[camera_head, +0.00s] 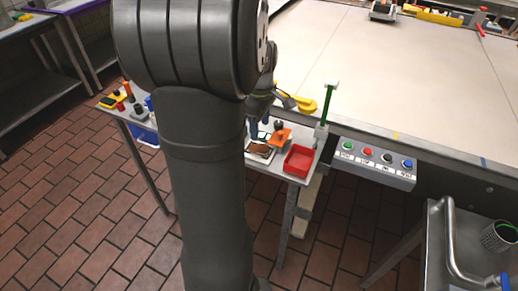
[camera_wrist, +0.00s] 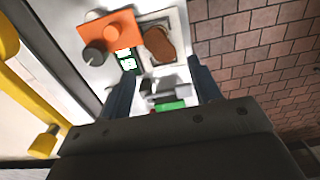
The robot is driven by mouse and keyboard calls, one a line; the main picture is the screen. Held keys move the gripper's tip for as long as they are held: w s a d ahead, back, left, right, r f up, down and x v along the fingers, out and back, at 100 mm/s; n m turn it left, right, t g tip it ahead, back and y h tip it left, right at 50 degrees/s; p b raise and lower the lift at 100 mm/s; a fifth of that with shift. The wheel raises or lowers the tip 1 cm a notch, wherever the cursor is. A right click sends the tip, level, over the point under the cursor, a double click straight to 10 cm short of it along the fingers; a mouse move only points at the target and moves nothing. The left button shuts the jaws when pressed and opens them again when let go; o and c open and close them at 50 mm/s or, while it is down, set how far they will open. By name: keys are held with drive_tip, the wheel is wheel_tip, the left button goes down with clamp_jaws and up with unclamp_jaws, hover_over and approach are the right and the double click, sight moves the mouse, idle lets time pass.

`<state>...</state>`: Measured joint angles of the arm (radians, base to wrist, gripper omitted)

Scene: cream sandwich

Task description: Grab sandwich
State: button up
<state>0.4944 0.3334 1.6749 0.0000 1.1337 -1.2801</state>
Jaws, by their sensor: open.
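A brown, bread-like piece, seemingly the sandwich (camera_head: 261,149), lies on a pale square tray (camera_wrist: 178,18) on the small table. In the wrist view the sandwich (camera_wrist: 158,44) is at the top centre, beyond the fingertips. My gripper (camera_wrist: 160,72) is open, with its two dark blue fingers apart and the sandwich not between them. In the head view my gripper (camera_head: 259,126) is above the table just behind the sandwich, partly hidden by my arm. A grey metal part with a green patch (camera_wrist: 170,104) shows between the fingers; I cannot tell what it is.
An orange block (camera_wrist: 112,30) and a dark round object (camera_wrist: 94,55) sit beside the tray. A red bin (camera_head: 300,160) stands to the right. A yellow object (camera_head: 306,105) and a green upright post (camera_head: 328,104) are behind. A button box (camera_head: 375,161) is further right.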

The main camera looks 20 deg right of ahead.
drive_tip(key=f, duration=0.8)
drive_tip(key=shift+w+a+f, duration=0.1)
drive_tip(key=shift+w+a, duration=0.05)
drive_tip(key=shift+w, duration=0.05)
drive_tip(key=c, duration=1)
drive_tip(key=shift+c, duration=0.6)
